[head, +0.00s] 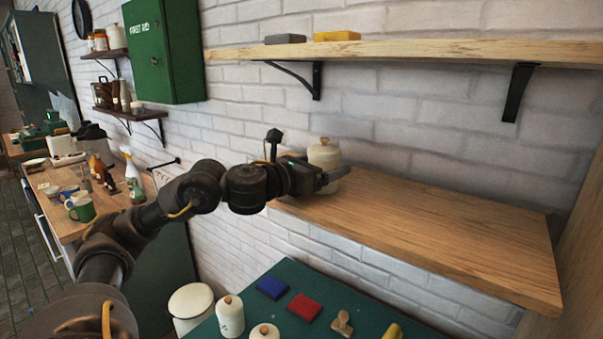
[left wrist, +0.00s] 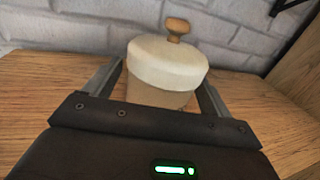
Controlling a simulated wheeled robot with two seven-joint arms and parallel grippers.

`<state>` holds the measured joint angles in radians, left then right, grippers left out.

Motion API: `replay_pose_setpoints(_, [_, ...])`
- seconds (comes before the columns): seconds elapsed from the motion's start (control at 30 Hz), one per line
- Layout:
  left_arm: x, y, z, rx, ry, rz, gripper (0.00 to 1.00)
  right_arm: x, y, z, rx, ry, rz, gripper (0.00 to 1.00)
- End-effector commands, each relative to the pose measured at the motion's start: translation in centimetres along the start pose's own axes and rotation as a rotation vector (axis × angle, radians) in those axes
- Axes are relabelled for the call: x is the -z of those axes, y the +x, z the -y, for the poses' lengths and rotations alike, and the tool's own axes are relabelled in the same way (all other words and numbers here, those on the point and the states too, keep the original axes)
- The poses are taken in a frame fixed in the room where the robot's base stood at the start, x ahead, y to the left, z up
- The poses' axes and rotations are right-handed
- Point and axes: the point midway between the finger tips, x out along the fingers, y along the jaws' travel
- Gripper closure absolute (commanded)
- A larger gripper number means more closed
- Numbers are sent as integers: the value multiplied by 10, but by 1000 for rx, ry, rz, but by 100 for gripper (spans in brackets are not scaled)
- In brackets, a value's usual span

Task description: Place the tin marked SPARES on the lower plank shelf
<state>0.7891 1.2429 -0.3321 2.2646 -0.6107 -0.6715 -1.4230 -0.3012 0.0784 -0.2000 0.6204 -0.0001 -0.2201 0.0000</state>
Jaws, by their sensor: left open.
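A cream lidded tin (head: 324,153) with a small wooden knob stands upright at the left part of the lower plank shelf (head: 440,225). It also shows in the left wrist view (left wrist: 165,65), with no marking legible, so I cannot tell if it reads SPARES. My left gripper (head: 335,176) is open at the tin, low above the plank. In the left wrist view one finger is on each side of the tin; I cannot tell whether they touch it. My right gripper is out of view.
Two similar cream tins (head: 230,317) stand on the green table below, with a blue block (head: 272,288), a red block (head: 305,307) and a wooden piece (head: 342,322). An upper shelf (head: 420,51) on black brackets overhangs. The lower shelf's right part is clear.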

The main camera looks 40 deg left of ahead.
Motion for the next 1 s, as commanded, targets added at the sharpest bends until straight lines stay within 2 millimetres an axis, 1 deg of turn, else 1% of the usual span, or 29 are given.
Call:
replay_pose_setpoints(0.03, [5,-9,-1,-2,7,-2,17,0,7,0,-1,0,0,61])
replay_pose_setpoints(0.3, [8,-63,-2,-5,10,-2,17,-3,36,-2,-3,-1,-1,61])
replay_pose_setpoints(0.43, [8,-82,0,-2,9,-4,17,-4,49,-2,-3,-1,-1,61])
replay_pose_setpoints(0.5, [8,-90,-1,-3,8,-1,17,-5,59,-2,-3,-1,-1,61])
replay_pose_setpoints(0.6, [6,-98,-1,-2,5,1,17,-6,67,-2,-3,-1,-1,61])
replay_pose_setpoints(0.73, [4,-106,0,-1,4,0,17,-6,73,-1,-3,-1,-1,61])
replay_pose_setpoints(1.0, [1,-110,1,1,1,-2,17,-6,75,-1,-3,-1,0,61])
